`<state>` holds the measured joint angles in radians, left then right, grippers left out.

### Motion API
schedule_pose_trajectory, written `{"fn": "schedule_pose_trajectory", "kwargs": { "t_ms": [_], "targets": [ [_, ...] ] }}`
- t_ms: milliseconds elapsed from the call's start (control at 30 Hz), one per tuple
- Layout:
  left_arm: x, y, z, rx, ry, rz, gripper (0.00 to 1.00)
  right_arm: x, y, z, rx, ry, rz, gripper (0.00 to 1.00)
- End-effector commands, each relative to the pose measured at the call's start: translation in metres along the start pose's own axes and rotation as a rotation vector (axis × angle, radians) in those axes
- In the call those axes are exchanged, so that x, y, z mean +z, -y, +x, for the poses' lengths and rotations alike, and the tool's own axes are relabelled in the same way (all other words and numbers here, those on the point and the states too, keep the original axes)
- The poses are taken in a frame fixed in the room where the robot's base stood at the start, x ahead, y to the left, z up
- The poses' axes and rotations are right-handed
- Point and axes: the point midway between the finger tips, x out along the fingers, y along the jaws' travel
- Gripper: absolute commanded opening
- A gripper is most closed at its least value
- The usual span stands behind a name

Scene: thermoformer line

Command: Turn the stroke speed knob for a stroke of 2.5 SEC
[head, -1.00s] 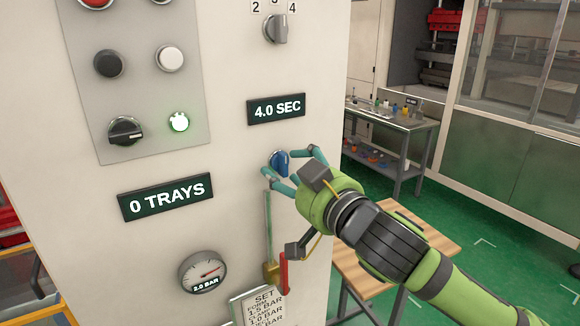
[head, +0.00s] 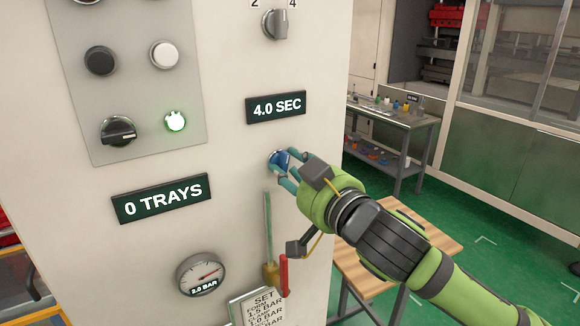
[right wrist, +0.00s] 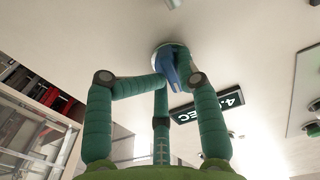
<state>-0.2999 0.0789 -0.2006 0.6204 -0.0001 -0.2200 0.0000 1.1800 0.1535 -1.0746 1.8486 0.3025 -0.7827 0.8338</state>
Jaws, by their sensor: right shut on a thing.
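The blue knob (head: 279,160) is on the cream panel (head: 235,150), below a dark display (head: 276,106) that reads 4.0 SEC. My right gripper (head: 287,168) is shut on the blue knob, its teal fingers around it and hiding part of it. In the right wrist view the blue knob (right wrist: 172,66) sits between the fingertips of my right gripper (right wrist: 172,82), and the display (right wrist: 208,104) shows upside down. My left gripper is not in view.
A grey selector (head: 276,24) is above the display. A 0 TRAYS sign (head: 158,200), a pressure gauge (head: 202,274) and a red lever (head: 284,275) are nearby on the panel. A wooden table (head: 425,235) stands at the right.

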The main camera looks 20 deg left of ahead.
Motion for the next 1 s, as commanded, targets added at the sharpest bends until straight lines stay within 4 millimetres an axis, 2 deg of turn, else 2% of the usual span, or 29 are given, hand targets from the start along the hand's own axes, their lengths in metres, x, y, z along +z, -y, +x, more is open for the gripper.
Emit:
{"fn": "schedule_pose_trajectory", "kwargs": {
  "t_ms": [33, 300, 600, 700, 733, 800, 1000],
  "targets": [
    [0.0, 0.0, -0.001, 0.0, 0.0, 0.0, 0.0, -0.013, 0.008, -0.001, -0.02, -0.029, -0.005, 0.0],
    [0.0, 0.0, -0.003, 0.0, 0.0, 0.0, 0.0, -0.014, 0.008, -0.002, -0.02, -0.029, -0.025, 0.0],
    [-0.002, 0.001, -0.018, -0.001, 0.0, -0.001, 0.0, -0.019, 0.007, -0.001, -0.016, -0.032, -0.368, 0.0],
    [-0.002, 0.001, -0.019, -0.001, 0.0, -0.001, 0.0, -0.018, 0.007, -0.001, -0.015, -0.032, -0.421, 0.0],
    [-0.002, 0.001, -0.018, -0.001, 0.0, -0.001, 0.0, -0.017, 0.007, -0.001, -0.015, -0.031, -0.417, 0.35],
    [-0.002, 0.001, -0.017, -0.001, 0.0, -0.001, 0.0, -0.016, 0.006, -0.001, -0.013, -0.029, -0.414, 0.62],
    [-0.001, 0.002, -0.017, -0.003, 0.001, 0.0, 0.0, -0.011, 0.003, -0.001, -0.009, -0.018, -0.41, 0.62]
  ]
}}
